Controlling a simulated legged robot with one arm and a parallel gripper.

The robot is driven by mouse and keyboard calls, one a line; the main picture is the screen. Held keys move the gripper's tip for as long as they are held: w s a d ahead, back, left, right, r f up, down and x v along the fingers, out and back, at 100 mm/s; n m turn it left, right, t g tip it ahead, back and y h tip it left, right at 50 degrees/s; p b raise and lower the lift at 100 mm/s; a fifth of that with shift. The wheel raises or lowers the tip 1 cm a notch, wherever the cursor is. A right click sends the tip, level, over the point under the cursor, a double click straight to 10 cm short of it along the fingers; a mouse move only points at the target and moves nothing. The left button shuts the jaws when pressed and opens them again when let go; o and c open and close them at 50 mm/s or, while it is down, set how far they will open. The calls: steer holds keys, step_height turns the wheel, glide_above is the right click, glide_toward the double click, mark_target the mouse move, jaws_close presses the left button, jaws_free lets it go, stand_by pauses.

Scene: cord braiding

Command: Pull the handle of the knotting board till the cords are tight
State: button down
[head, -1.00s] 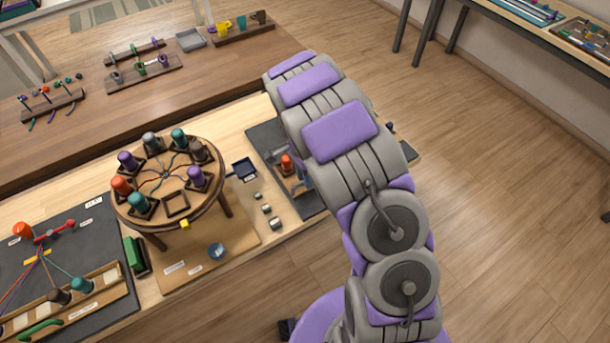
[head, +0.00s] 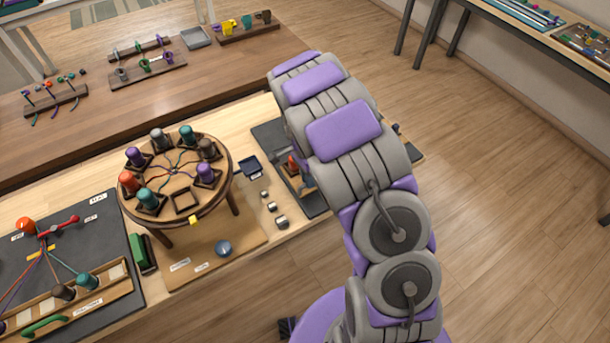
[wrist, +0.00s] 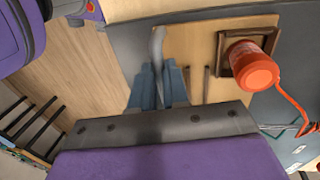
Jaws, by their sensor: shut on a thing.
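The knotting board (head: 267,133) is a dark panel at the bench's right end in the head view, partly hidden behind my arm. In the wrist view its light wooden plate (wrist: 190,48) carries a slot and an orange-red bobbin (wrist: 252,66) in a brown square holder. A red cord (wrist: 291,98) runs from the bobbin to the right. A grey bar-like handle (wrist: 157,42) stands up over the plate. My gripper (wrist: 158,72) has its blue-grey fingers on both sides of the handle, shut on it. I cannot tell how tight the cords are.
A round braiding stand (head: 222,197) with several coloured bobbins stands left of the board. A small dark tray (head: 250,166) and small metal weights (head: 281,222) lie between them. Another dark board (head: 110,235) with cords is at the far left. Open floor lies right.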

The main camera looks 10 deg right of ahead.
steer(key=shift+s+d+p, duration=0.2)
steer(key=shift+s+d, duration=0.25)
steer(key=shift+s, duration=0.45)
steer(key=shift+s+d+p, duration=0.2)
steer(key=shift+s+d, duration=0.2)
steer(key=shift+s, duration=0.45)
steer(key=c, duration=1.6)
jaws_free()
steer(key=o, duration=0.5)
steer(key=shift+d, duration=0.65)
steer(key=shift+a, duration=0.5)
steer(key=r, duration=0.2)
steer(key=a+r, duration=0.1)
steer(key=shift+w+a+p, duration=0.1)
steer(key=shift+w+p, duration=0.2)
steer(key=shift+w+d+r+p, duration=0.25)
steer(key=shift+w+r+p, duration=0.2)
steer(key=shift+r, duration=1.9)
steer(key=shift+w+d+r+p, duration=0.25)
steer(key=shift+w+r+p, duration=0.2)
steer(key=shift+r, duration=1.85)
steer(key=shift+w+d+r+p, duration=0.25)
steer(key=shift+w+r+p, duration=0.15)
steer(key=shift+r, duration=1.95)
